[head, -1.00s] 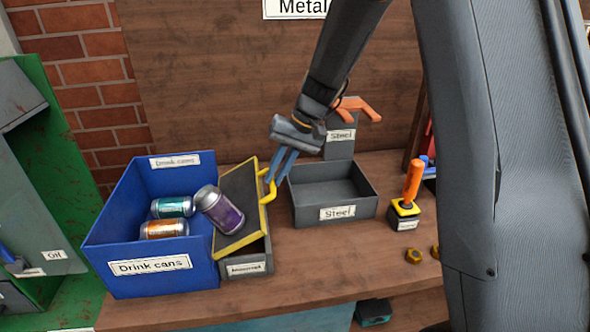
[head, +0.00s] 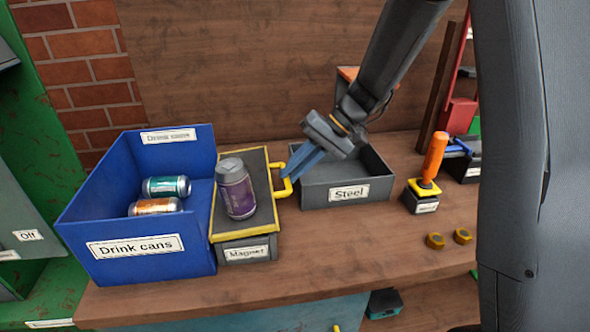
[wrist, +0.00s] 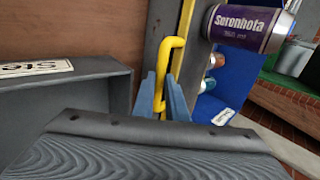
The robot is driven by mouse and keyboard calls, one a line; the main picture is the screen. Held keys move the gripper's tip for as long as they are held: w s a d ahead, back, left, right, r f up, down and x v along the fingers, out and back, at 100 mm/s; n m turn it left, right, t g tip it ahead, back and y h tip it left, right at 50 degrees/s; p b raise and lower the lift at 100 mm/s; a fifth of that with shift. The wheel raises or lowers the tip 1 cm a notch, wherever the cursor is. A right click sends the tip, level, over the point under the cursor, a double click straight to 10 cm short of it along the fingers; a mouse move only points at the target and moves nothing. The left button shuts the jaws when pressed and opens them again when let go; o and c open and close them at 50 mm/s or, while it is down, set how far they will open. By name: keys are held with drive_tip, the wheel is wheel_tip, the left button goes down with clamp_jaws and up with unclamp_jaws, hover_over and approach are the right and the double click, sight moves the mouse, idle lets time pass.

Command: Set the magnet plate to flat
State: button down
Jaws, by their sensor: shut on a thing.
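The magnet plate (head: 258,172) is a dark plate with a yellow rim, lying about level on its grey base labelled "Magnet" (head: 247,253). A purple can (head: 236,190) stands upright on it, and it also shows in the wrist view (wrist: 247,27). A yellow handle (head: 287,186) sticks out from the plate's right side. My gripper (head: 288,174) is shut on this handle, coming from the right. In the wrist view the blue fingertips (wrist: 161,97) sit on both sides of the handle's lower part.
A blue "Drink cans" bin (head: 135,247) with two cans stands directly left of the plate. A grey "Steel" bin (head: 347,193) stands to the right, under my gripper.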

drive_tip(key=shift+w+d, duration=0.1)
drive_tip(key=shift+w, duration=0.05)
drive_tip(key=c, duration=1.8)
unclamp_jaws()
drive_tip(key=shift+d, duration=0.1)
drive_tip(key=shift+o, duration=0.2)
drive_tip(key=b+v, duration=0.1)
drive_tip(key=v, duration=0.6)
drive_tip(key=shift+d+r, duration=0.2)
drive_tip(key=shift+r, duration=0.1)
drive_tip(key=shift+c, duration=0.3)
